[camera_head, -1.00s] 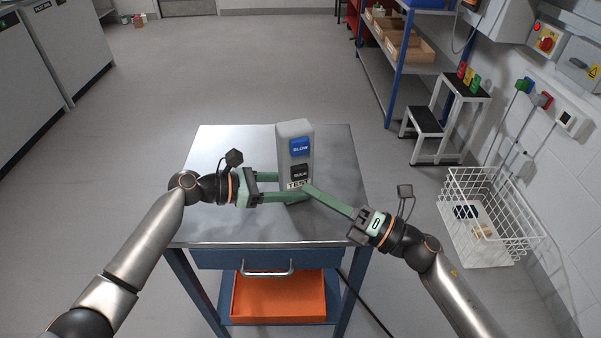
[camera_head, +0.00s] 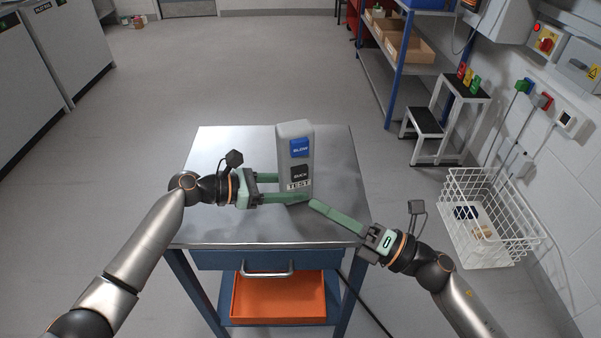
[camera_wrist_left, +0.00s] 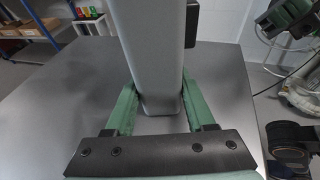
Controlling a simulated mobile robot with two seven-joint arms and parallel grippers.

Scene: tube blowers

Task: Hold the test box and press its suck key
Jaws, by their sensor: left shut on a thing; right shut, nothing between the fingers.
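The grey test box (camera_head: 296,132) stands upright on the metal table. My right gripper (camera_head: 313,204) is shut and empty. Its fingertips are in front of the box, a little below and right of the SUCK key, apart from the key.
The metal table top (camera_head: 235,150) is otherwise clear. An orange bin (camera_head: 280,297) sits on the shelf under the drawer. A white wire basket (camera_head: 485,215), a step stool (camera_head: 440,120) and a blue shelf rack (camera_head: 400,60) stand to the right.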

